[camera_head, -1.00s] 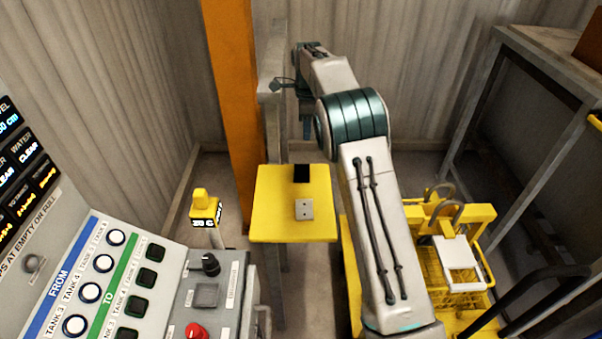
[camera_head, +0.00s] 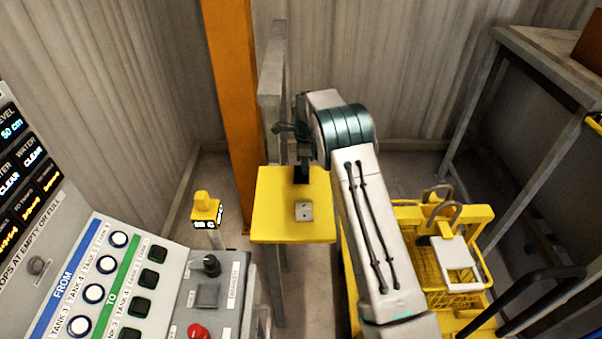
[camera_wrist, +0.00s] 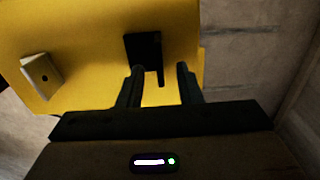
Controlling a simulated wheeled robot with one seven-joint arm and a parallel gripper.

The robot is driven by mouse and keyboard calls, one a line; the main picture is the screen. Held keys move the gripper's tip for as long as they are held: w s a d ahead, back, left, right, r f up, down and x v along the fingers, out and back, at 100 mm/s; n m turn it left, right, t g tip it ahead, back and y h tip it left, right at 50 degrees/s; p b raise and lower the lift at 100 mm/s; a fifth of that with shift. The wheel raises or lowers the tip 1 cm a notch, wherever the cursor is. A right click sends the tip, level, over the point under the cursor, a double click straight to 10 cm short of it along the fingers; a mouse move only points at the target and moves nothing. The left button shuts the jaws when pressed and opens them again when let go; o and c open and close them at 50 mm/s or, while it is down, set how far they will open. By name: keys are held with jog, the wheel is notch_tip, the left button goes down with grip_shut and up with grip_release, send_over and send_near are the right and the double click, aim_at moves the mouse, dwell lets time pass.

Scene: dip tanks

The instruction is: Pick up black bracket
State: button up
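The black bracket (camera_wrist: 143,46) lies on the yellow platform (camera_wrist: 90,28) in the wrist view, near the platform's edge. In the head view the bracket (camera_head: 301,175) shows as a dark patch at the back of the platform (camera_head: 265,210), partly hidden by my gripper. My gripper (camera_wrist: 160,75) is open, with a clear gap between its two dark fingers. The left fingertip overlaps the bracket's lower part in the wrist view; I cannot tell whether it touches. The right finger is apart from the bracket.
A light grey bracket (camera_head: 304,211) sits on the same platform, and it also shows in the wrist view (camera_wrist: 41,75). A control panel (camera_head: 110,285) stands at left, an orange post (camera_head: 235,110) behind, and a yellow basket (camera_head: 440,265) at right.

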jog(key=shift+f, duration=0.85)
grip_shut()
jog(key=shift+r, duration=0.15)
